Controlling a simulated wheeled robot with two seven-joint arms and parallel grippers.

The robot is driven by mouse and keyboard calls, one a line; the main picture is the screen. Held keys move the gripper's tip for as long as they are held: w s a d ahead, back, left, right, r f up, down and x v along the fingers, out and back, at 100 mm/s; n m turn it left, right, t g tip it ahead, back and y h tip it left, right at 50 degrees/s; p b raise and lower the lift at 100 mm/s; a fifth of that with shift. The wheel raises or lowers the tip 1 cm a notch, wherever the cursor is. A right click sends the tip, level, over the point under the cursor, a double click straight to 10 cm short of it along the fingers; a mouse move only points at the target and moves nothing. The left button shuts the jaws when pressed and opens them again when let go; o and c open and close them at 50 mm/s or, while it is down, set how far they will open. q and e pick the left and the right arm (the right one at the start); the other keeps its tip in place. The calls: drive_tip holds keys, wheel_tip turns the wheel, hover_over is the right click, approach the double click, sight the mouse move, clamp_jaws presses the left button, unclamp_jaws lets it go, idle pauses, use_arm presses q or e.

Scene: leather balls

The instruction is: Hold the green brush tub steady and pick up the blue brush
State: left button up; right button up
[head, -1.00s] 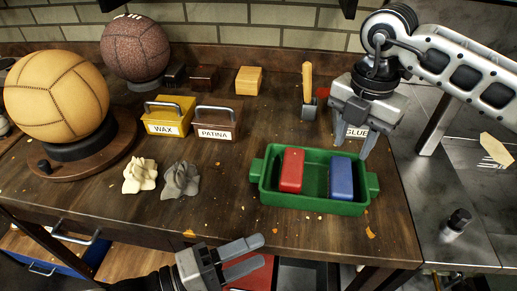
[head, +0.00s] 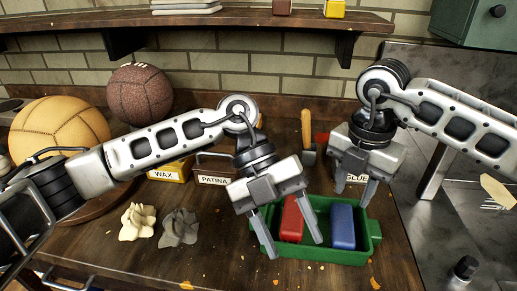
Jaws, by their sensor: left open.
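The green brush tub (head: 328,258) sits on the wooden bench with a red brush (head: 292,220) and the blue brush (head: 342,226) in it. The blue brush lies in the right half, the red brush to its left. My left gripper (head: 296,250) is open at the tub's left end. Its fingers point down, one in front of the tub's left end and one in front of the red brush, hiding part of both. I cannot tell if it touches the tub. My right gripper (head: 354,198) is open and empty, pointing down at the tub's back edge, behind the blue brush.
The WAX box (head: 170,172) and PATINA box (head: 213,179) stand left of the tub, partly behind my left arm. Two crumpled lumps (head: 179,228), a tan ball (head: 58,132) and a brown ball (head: 139,92) are further left. A shelf (head: 200,22) runs above.

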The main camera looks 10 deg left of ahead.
use_arm(q)
drive_tip(key=w+a+r+t+y, duration=0.6)
drive_tip(key=w+a, duration=0.1)
drive_tip(key=w, duration=0.4)
drive_tip(key=shift+m, duration=0.3)
wheel_tip(320, 180, down, 16)
drive_tip(key=shift+d+r, duration=0.1)
drive_tip(key=shift+r, duration=0.15)
drive_tip(key=shift+c, duration=0.4)
